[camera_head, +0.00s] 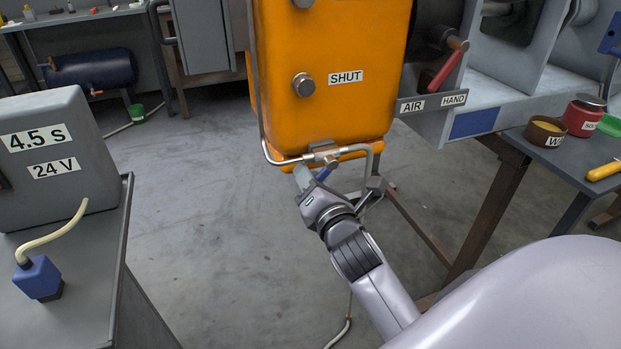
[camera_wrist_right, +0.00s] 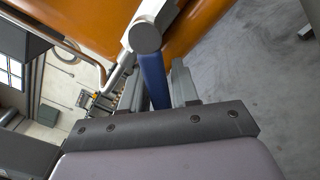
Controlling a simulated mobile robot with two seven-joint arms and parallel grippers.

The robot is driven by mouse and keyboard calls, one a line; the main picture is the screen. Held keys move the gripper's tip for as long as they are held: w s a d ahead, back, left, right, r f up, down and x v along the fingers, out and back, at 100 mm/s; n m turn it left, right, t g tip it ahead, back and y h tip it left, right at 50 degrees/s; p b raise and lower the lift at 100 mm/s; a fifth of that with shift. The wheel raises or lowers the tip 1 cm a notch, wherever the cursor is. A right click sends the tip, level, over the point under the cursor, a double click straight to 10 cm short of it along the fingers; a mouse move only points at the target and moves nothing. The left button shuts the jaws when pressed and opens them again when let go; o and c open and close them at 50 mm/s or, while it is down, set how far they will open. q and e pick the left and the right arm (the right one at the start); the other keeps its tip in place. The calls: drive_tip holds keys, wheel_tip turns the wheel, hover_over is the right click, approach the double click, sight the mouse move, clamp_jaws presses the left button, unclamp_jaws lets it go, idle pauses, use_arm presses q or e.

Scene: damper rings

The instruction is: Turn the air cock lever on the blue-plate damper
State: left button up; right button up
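Below the tank a bright pipe carries the cock, whose blue lever (camera_head: 326,169) points down. My right gripper (camera_head: 314,177) is at the lever. In the right wrist view the blue lever (camera_wrist_right: 153,80) runs between the two grey fingers, below the round metal cock end (camera_wrist_right: 145,38). The fingers lie close on both sides; whether they press on it I cannot tell. My left gripper is not in view.
A red lever (camera_head: 442,72) sits above the AIR and HAND labels (camera_head: 426,103). A grey box (camera_head: 45,150) marked 4.5 S and 24 V stands at left with a blue plug (camera_head: 38,277). A side table (camera_head: 565,160) holds tins at right.

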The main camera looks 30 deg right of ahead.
clamp_jaws()
drive_tip(key=n+p, duration=0.1)
drive_tip(key=d+n+p, duration=0.1)
drive_tip(key=n+p, duration=0.1)
drive_tip(key=d+f+n+p, duration=0.1)
drive_tip(key=n, duration=0.1)
drive_tip(key=shift+s, duration=0.25)
drive_tip(key=shift+s+d+f+n+p, duration=0.1)
drive_tip(key=shift+d+n+p, duration=0.25)
drive_tip(key=shift+n, duration=0.3)
drive_tip(key=shift+d+f+n+p, duration=0.1)
drive_tip(key=shift+n+p, duration=0.3)
drive_tip(key=shift+n, duration=0.2)
drive_tip(key=shift+s+d+n+p, duration=0.1)
drive_tip(key=shift+d+n+p, duration=0.25)
drive_tip(key=shift+n, duration=0.3)
